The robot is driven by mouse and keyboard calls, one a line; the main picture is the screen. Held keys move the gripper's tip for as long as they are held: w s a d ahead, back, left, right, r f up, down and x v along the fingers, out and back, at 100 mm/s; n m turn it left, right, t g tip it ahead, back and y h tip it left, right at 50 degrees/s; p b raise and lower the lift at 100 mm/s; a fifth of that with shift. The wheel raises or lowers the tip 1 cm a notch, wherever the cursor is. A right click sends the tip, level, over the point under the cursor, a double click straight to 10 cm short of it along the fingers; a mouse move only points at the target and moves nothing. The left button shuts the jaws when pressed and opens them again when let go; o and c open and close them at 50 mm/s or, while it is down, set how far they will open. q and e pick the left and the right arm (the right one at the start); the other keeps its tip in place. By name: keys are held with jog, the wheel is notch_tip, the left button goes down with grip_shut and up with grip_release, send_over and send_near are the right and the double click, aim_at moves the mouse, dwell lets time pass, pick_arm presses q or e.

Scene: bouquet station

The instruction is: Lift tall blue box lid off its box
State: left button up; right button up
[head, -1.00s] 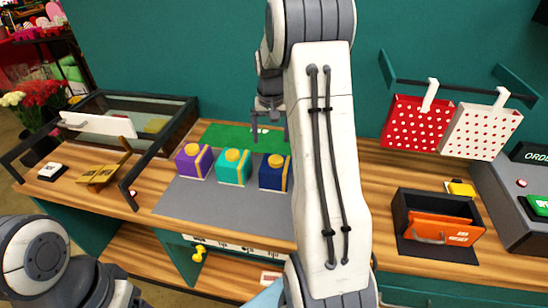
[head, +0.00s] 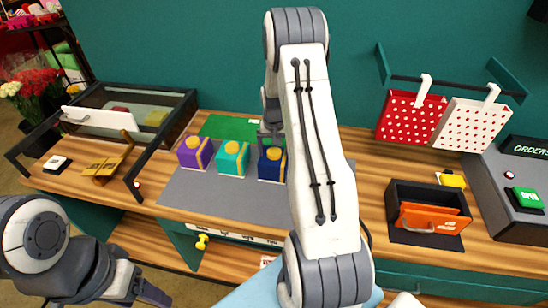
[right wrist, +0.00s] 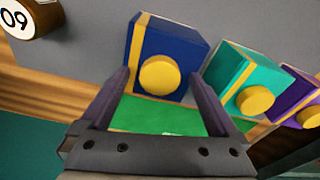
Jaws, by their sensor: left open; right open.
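The blue box (head: 270,168) has a yellow stripe and a round yellow knob on its lid. It stands at the right end of a row with a teal box (head: 232,160) and a purple box (head: 194,154). My right gripper (head: 271,140) is open just above the blue box's knob. In the right wrist view, the blue box (right wrist: 185,48) lies beyond the open fingertips (right wrist: 165,80), with its knob between and just past them. I cannot tell if they touch it. My left gripper (head: 150,298) is open and empty at the lower left.
A green mat (head: 222,126) lies behind the boxes and a grey mat (head: 205,190) in front. A glass-topped case (head: 140,105) stands left. An open black box with an orange drawer (head: 432,217) and a control console (head: 505,180) stand right. Dotted bags (head: 412,118) hang behind.

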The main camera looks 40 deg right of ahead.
jog(key=shift+c, duration=0.3)
grip_shut()
jog(key=shift+r, duration=0.1)
jog(key=shift+r+b, duration=0.45)
jog(key=shift+r, duration=0.05)
notch_tip(320, 180, up, 2)
jog(key=shift+w+r+b, duration=0.1)
jog(key=shift+r+b, duration=0.1)
jog(key=shift+b, duration=0.55)
jog(key=s+d+r+b, duration=0.4)
jog(key=s+d+r, duration=0.3)
jog(key=s, duration=0.2)
jog(key=shift+d+r, duration=0.25)
jog(key=shift+d, duration=0.15)
